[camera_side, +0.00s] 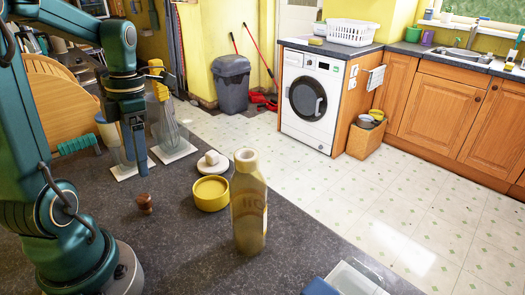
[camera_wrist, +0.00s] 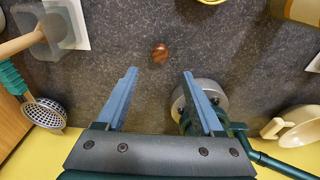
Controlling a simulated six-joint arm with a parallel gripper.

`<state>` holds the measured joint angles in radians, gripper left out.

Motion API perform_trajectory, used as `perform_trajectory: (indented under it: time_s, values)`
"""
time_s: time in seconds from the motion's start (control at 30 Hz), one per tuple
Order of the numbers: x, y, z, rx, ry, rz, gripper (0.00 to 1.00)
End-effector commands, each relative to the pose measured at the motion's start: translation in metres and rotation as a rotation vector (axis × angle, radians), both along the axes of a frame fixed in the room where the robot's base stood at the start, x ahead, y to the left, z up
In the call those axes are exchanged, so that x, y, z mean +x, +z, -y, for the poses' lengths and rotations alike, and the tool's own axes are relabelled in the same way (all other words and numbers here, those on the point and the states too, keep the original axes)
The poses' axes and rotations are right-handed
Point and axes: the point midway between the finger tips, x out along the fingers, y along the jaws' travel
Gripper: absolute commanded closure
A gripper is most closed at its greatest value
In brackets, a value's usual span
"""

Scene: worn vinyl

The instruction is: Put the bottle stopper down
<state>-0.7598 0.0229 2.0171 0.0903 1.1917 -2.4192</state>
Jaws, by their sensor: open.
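The bottle stopper (camera_side: 145,204) is small and brown with a rounded top. It stands on the dark speckled worktop (camera_side: 180,250), in front of my base in the side view. In the wrist view the stopper (camera_wrist: 159,53) lies just beyond the gap between the fingertips. My gripper (camera_side: 138,167) is open and empty, pointing down above the worktop, apart from the stopper. Both blue fingers show in the wrist view (camera_wrist: 160,74), with bare worktop between them. A yellowish bottle (camera_side: 249,205) stands upright to the right; its neck shows no stopper.
A yellow round tin (camera_side: 211,193) and a white saucer with a small white item (camera_side: 212,162) stand near the bottle. Clear utensil holders on white squares (camera_side: 172,150) are close behind my gripper. A clear tray (camera_side: 355,280) is at the front right. Worktop around the stopper is clear.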

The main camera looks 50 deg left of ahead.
Motion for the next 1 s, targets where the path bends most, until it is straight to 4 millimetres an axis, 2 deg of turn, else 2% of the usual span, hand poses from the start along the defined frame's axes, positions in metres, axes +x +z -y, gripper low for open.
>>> perform_trajectory:
  time_s: [0.23,0.37,0.67,1.0]
  values:
    - [0.003,0.017,0.003,0.002,-0.045,0.008,0.31]
    - [0.008,0.021,0.016,0.009,-0.285,0.043,0.31]
    - [0.019,0.033,0.072,0.099,-1.352,0.142,0.31]
    - [0.012,0.038,0.132,0.362,-2.548,0.112,0.31]
